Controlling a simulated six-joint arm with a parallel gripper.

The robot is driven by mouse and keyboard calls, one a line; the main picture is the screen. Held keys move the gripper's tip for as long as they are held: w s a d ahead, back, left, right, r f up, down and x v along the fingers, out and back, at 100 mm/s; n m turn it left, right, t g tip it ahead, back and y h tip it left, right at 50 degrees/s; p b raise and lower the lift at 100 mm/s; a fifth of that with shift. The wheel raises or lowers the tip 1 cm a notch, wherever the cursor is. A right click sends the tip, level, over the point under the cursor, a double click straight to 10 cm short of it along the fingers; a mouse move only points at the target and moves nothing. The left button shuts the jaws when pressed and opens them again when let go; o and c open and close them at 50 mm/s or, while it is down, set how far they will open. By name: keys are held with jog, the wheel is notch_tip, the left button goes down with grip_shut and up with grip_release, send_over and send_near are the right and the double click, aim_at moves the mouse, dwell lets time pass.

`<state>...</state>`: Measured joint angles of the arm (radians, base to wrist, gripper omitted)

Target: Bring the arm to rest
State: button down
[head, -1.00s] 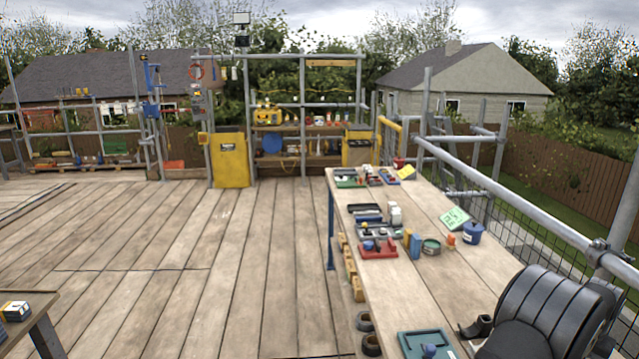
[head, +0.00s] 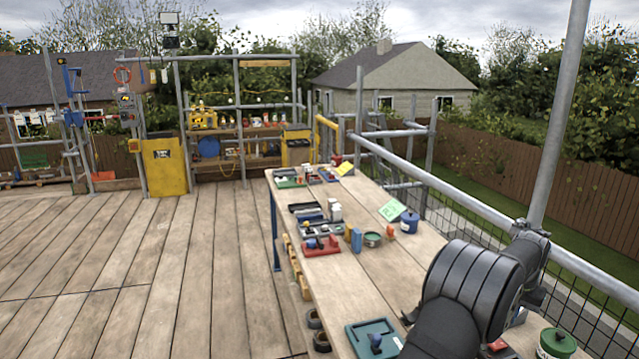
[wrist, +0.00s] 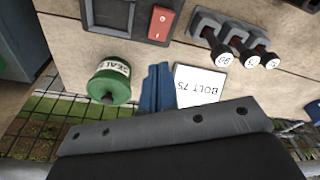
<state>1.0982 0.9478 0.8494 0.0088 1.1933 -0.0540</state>
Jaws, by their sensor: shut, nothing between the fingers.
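My dark arm (head: 465,290) reaches over the near right end of the long wooden bench (head: 380,275) in the head view. Its tip is hidden there behind the arm itself. In the wrist view my gripper (wrist: 165,128) shows as a dark grey bar with bolt holes across the bottom. It is shut and holds nothing. Just beyond it are a green tin (wrist: 108,82), a blue object (wrist: 157,88) and a white card reading "BOLT 75" (wrist: 198,86). Whether the gripper touches any of them cannot be told.
A teal tray (head: 373,340) and a green tin (head: 557,345) sit at the bench's near end. Blue tin (head: 409,222), red tray (head: 321,246) and other trays lie farther along. A guard rail (head: 455,180) and upright pole (head: 560,115) stand right. The deck (head: 140,260) is clear.

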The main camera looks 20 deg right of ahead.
jog(key=s+a+r+n+y, duration=0.1)
jog(key=a+r+n, duration=0.5)
jog(key=a+n, duration=0.3)
jog(key=shift+s+a+r+g, duration=0.25)
jog(key=shift+a+g, duration=0.15)
jog(key=shift+a, duration=0.25)
